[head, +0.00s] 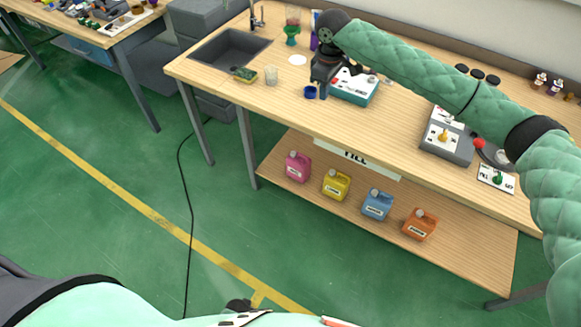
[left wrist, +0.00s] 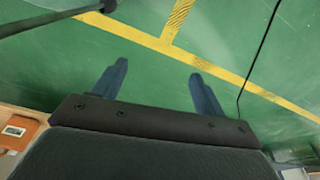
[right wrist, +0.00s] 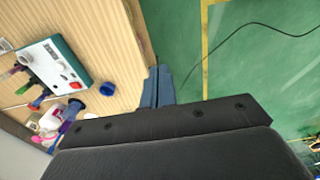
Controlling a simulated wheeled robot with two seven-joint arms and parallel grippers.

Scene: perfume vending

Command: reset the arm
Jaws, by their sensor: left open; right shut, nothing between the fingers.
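My right arm (head: 415,75) reaches from the right across the wooden workbench (head: 390,125). My right gripper (head: 322,94) points down near the bench's front edge, beside the blue cap (head: 310,92) and left of the teal-and-white box (head: 357,86). In the right wrist view its two fingers (right wrist: 158,86) are together with nothing between them. My left gripper (left wrist: 157,84) shows in the left wrist view with its fingers wide apart and empty, over the green floor (left wrist: 150,60). I cannot clearly make it out in the head view.
A sink (head: 228,48), a sponge (head: 244,74) and a glass (head: 271,76) are left of my right gripper. A grey device (head: 446,148) stands to the right. Pink (head: 298,167), yellow (head: 336,185), blue (head: 377,205) and orange (head: 420,224) jugs stand on the lower shelf.

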